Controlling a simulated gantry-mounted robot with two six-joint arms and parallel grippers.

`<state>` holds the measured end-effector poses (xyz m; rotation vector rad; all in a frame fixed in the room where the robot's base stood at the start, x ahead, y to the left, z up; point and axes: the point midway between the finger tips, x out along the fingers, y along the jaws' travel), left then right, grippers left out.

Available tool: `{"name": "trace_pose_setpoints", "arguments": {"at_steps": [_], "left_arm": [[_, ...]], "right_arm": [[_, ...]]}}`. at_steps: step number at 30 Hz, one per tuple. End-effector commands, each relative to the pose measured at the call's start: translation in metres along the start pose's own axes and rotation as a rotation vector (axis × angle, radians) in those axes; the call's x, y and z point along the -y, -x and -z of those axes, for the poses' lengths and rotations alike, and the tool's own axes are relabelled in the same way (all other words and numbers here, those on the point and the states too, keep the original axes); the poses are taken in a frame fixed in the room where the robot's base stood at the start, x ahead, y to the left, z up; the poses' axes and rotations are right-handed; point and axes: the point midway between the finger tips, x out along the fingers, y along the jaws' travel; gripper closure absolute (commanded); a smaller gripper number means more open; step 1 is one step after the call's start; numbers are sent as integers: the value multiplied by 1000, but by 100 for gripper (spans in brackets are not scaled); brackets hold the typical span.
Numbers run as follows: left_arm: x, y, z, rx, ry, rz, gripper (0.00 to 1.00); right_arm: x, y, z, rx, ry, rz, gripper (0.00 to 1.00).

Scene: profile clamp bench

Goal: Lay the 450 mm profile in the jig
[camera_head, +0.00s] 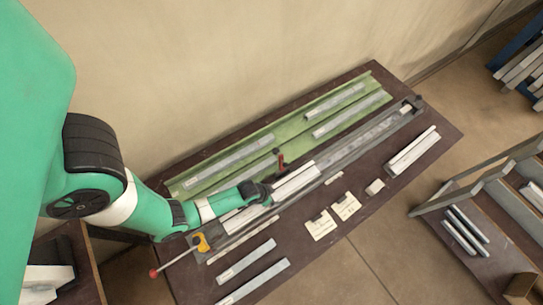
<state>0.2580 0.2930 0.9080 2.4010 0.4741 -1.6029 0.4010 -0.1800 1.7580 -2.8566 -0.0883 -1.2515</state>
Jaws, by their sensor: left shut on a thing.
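The jig (365,138) is a long dark grey channel running diagonally along the bench, with an end block at its upper right. A pale profile (298,180) lies along the lower-left half of the jig, partly hidden by my gripper. My left gripper (262,192) is shut on this profile, near its middle. Whether the profile is fully seated I cannot tell. A clamp with a red handle (281,158) stands at the jig's back edge. Another clamp, with an orange body (201,242) and a red-tipped lever, is at the jig's lower-left end. My right gripper is not in view.
More profiles (246,261) lie at the front left and a pale pair (413,151) at the right. Two white cards (321,225) and a small block (375,187) lie in front. A rack (485,180) stands right.

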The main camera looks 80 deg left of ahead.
Motion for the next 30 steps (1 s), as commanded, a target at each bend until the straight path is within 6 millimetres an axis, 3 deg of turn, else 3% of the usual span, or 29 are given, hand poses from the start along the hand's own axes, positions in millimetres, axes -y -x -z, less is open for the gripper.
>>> {"name": "trace_pose_setpoints", "arguments": {"at_steps": [6, 7, 8, 15, 20, 27, 30], "left_arm": [[0, -7, -2, -2, 0, 0, 100], [0, -6, -3, 1, 0, 0, 7], [0, -5, -2, 1, 0, 0, 2], [0, -5, -2, 1, 0, 0, 0], [0, 10, 1, 0, 0, 0, 0], [0, 69, 2, 0, 0, 0, 0], [0, 97, 3, 2, -1, 0, 0]], "right_arm": [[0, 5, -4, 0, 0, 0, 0], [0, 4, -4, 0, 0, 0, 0], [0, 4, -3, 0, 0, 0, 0], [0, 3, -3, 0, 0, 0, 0], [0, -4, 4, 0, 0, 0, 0], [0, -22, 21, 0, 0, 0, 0], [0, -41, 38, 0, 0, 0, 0]]}}
